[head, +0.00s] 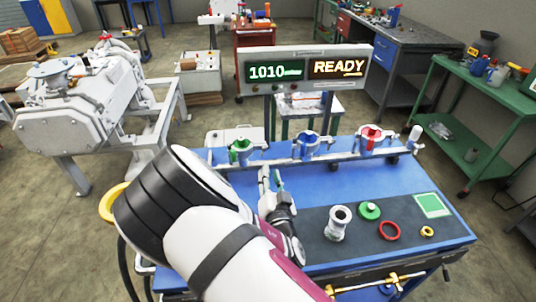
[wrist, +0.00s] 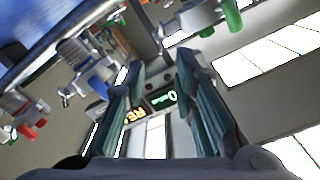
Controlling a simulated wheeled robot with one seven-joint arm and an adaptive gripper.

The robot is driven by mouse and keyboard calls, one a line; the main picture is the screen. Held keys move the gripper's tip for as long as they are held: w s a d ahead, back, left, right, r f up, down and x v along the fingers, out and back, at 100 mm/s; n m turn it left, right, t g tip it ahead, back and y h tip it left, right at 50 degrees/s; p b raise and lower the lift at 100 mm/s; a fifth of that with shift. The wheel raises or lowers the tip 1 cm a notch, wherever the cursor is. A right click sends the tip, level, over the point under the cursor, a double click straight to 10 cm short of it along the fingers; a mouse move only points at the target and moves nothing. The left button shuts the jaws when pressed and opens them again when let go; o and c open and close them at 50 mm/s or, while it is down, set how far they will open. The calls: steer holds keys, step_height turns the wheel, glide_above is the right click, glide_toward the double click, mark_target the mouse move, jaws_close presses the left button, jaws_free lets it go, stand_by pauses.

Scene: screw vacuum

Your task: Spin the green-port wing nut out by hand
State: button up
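The green port (head: 241,150) is the leftmost of three coloured clamped ports on the metal rail at the back of the blue bench. In the wrist view the green port (wrist: 232,16) shows at the top right, partly cut off by the frame edge. Its wing nut is too small to make out clearly. My gripper (head: 272,174) is in front of and below the rail, to the right of the green port and apart from it. In the wrist view my gripper's fingers (wrist: 165,80) stand well apart, with nothing held between them.
The blue port (head: 307,146) and red port (head: 371,137) sit further right on the rail. A display (head: 305,70) reading 1010 and READY stands behind. A metal fitting (head: 338,223), green cap (head: 370,211) and red ring (head: 389,231) lie on the dark mat.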

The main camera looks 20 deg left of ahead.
mark_target(265, 151)
steer(key=x, duration=0.9)
steer(key=shift+w+a, duration=0.15)
steer(key=shift+w, duration=0.1)
jaws_close()
